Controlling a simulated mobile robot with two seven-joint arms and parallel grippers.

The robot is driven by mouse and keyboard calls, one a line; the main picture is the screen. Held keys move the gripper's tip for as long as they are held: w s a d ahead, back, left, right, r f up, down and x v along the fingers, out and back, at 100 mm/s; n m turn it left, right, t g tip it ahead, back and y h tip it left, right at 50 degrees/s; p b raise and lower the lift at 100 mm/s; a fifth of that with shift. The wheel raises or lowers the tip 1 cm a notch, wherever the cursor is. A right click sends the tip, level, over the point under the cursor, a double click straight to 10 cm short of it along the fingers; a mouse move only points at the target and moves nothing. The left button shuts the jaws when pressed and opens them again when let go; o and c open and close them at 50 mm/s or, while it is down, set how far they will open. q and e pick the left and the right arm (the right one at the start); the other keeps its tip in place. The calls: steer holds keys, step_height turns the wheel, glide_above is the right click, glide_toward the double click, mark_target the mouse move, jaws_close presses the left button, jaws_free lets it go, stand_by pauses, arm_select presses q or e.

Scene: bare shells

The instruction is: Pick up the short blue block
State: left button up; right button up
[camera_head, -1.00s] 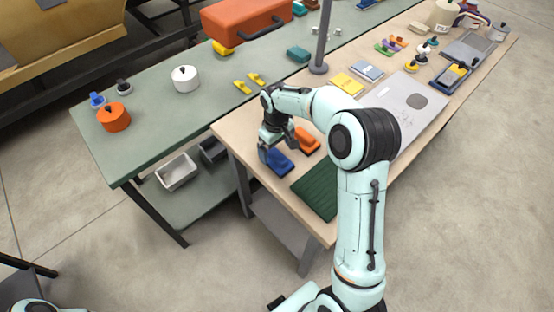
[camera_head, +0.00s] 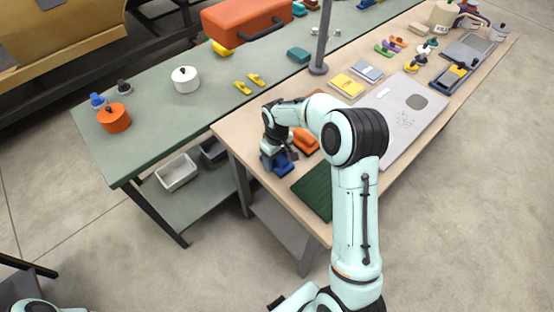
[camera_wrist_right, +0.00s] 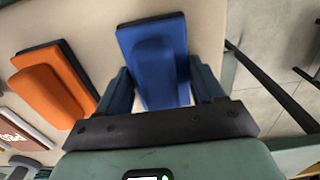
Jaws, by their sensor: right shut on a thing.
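The short blue block (camera_head: 286,167) is at the near left end of the wooden table, with a raised grip on a flat base. In the right wrist view the blue block (camera_wrist_right: 152,48) lies between the two fingers. My right gripper (camera_head: 277,160) is shut on it from above. In the wrist view my right gripper (camera_wrist_right: 165,88) has one finger on each side of its raised part. The block appears to be at the tabletop; I cannot tell whether it is clear of it. My left gripper is not in view.
An orange block (camera_head: 305,142) of similar form lies close beside the blue one, and shows in the wrist view (camera_wrist_right: 58,82). A dark green ribbed mat (camera_head: 312,190) is near it. The wooden table's (camera_head: 262,180) left edge is close. A grey pole (camera_head: 321,40) stands behind.

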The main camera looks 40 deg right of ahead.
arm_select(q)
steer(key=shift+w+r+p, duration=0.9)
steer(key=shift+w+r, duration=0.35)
arm_select(e)
step_height(320, 180, up, 20)
steer(key=o, duration=0.4)
steer(key=shift+c, duration=1.2)
steer(key=shift+a, duration=0.1)
